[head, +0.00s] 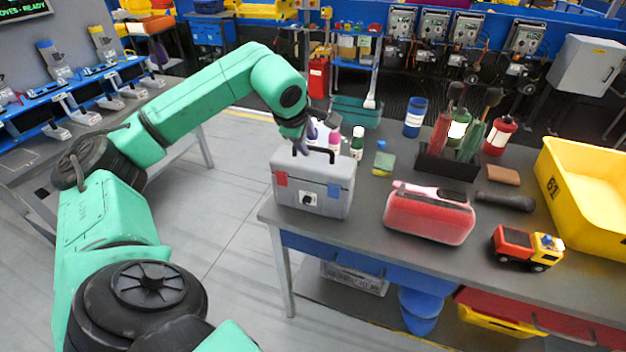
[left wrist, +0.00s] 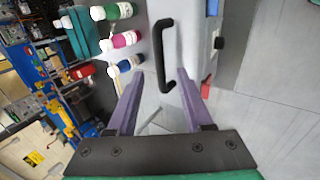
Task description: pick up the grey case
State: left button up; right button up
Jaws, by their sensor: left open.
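The grey case (head: 322,192) stands upright at the near left corner of the table, with a black handle on its lid. My left gripper (head: 309,142) is just above the lid, by the handle. In the left wrist view my left gripper (left wrist: 162,82) is open, with its two purple fingers on either side of the black handle (left wrist: 164,55) and nothing held. The case lid (left wrist: 195,30) fills the middle of that view. I do not see my right gripper.
Small bottles (head: 357,142) stand close behind the case. A red case (head: 430,213) lies to its right, with a toy truck (head: 527,248) and a yellow bin (head: 590,190) farther right. A black holder (head: 447,165) with bottles and brushes stands behind. The floor left of the table is clear.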

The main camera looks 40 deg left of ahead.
aim_at(312, 147)
pick_arm(q)
jog(key=shift+p+x, duration=0.5)
jog(key=shift+x, duration=1.4)
jog(key=shift+d, duration=0.15)
grip_shut()
jog(key=shift+r, duration=0.2)
